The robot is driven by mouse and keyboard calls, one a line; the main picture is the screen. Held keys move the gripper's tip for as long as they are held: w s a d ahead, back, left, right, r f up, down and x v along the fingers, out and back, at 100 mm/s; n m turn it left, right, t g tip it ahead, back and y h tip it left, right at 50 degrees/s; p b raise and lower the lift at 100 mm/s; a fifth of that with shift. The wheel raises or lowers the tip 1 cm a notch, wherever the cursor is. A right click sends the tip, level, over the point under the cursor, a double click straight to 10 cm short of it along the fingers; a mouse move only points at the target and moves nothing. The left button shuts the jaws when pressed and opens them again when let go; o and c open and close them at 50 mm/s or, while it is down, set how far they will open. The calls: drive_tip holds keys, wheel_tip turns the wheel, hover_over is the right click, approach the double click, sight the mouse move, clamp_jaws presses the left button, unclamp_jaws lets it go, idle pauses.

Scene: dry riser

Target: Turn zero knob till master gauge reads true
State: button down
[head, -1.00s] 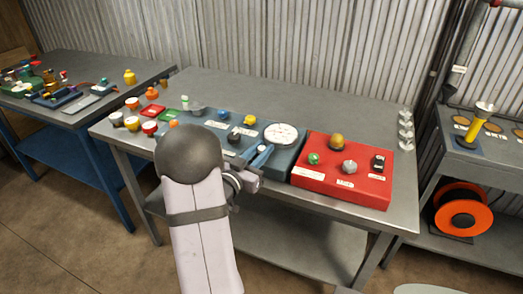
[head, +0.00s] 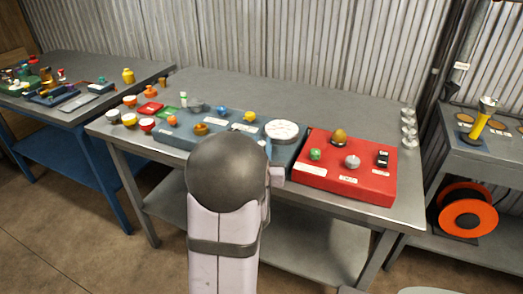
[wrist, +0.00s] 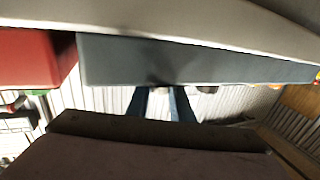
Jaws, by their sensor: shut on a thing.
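The round white master gauge (head: 282,130) sits on the right end of the blue-grey box (head: 222,118). Its needle and marks are too small to read. My gripper (head: 267,148) is at the front of this box, just below the gauge, mostly hidden behind my arm. In the wrist view its two blue fingers (wrist: 164,104) reach the box's edge, close together. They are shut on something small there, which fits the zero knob. The knob itself is hidden, with only a dark patch between the fingertips.
A red box (head: 350,180) with a green knob (head: 315,154), a grey knob (head: 352,161) and a black switch (head: 383,158) stands right of the blue-grey box. Several coloured knobs and caps crowd the bench's left end. The back of the bench (head: 300,98) is clear.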

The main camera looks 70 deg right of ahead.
drive_tip(key=shift+s+n+t+y+b, duration=0.1)
drive_tip(key=shift+n+t+y+b, duration=0.25)
drive_tip(key=shift+n+t+y, duration=0.6)
drive_tip(key=shift+n+t, duration=0.25)
drive_tip(key=shift+t, duration=0.5)
drive_tip(key=c, duration=1.6)
unclamp_jaws()
drive_tip(key=shift+o, duration=0.2)
drive_tip(key=shift+r+m+g+h, duration=0.1)
drive_tip(key=shift+m+g+h, duration=0.5)
drive_tip(key=shift+g, duration=0.3)
